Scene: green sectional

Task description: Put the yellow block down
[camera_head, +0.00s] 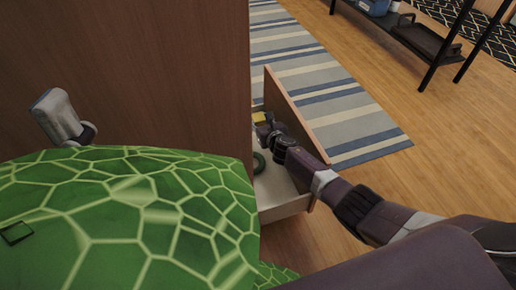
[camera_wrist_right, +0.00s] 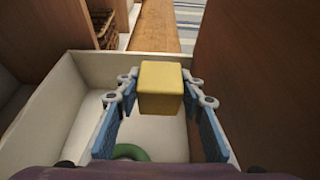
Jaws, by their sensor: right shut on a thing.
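The yellow block (camera_wrist_right: 161,88) is a plain cube between the fingers of my right gripper (camera_wrist_right: 160,95). The right gripper is shut on it and holds it over an open white drawer (camera_wrist_right: 62,112). In the head view the yellow block (camera_head: 260,117) shows as a small patch at the tip of my right gripper (camera_head: 262,124), inside the drawer's outline. Whether the block touches the drawer floor cannot be told. My left gripper is not in the head view; only a grey part at the left shows.
A green ring-like object (camera_wrist_right: 131,152) lies in the drawer. A tall brown wooden panel (camera_head: 130,75) stands left of the drawer. A striped rug (camera_head: 330,100) lies beyond it, and a dark shelf (camera_head: 415,35) stands at the back right. Wooden floor is clear at right.

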